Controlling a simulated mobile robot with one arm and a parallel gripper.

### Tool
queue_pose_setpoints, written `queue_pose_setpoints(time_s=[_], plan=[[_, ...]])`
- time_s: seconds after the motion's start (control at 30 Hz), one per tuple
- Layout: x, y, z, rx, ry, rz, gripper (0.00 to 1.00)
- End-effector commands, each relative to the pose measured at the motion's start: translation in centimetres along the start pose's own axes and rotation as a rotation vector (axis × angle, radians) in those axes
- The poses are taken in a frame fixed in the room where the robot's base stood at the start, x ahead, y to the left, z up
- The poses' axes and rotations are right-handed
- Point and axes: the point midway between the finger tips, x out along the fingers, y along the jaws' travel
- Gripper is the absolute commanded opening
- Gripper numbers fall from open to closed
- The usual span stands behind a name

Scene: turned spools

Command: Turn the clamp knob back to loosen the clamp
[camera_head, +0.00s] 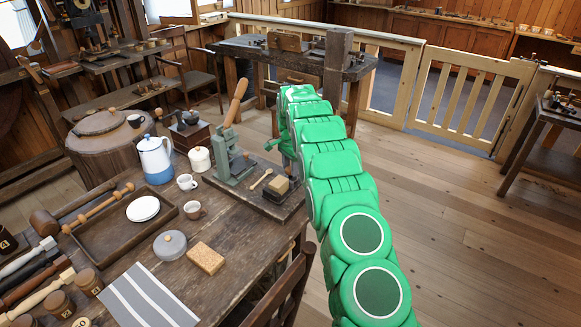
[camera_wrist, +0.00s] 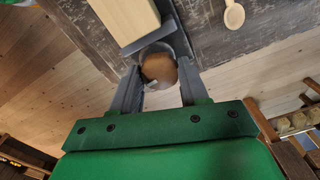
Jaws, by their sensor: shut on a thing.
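The clamp knob (camera_wrist: 160,68) is a round brown piece in the wrist view, with a grey ring or collar behind it. My gripper (camera_wrist: 159,80) has its two grey fingers on either side of the knob and is shut on it. A grey clamp jaw (camera_wrist: 147,38) lies just beyond, against a pale wooden block (camera_wrist: 124,14). In the head view the block (camera_head: 277,186) sits on the dark board (camera_head: 270,207) at the table's right edge. There my green arm hides the knob and most of my gripper.
A wooden spoon (camera_head: 261,179) lies on the board by a grey-green lever press (camera_head: 229,158). To the left are a blue-and-white pot (camera_head: 156,160), cups, a tray (camera_head: 90,243) and a sponge-like block (camera_head: 206,258). Open floor (camera_head: 430,220) lies right of my arm.

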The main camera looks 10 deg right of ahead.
Motion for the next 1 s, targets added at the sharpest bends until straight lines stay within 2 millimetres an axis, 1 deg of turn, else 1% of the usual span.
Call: queue_pose_setpoints(time_s=[1.0], plan=[[-0.15,-0.07,0.0,-0.964,0.002,-0.001,0.14]])
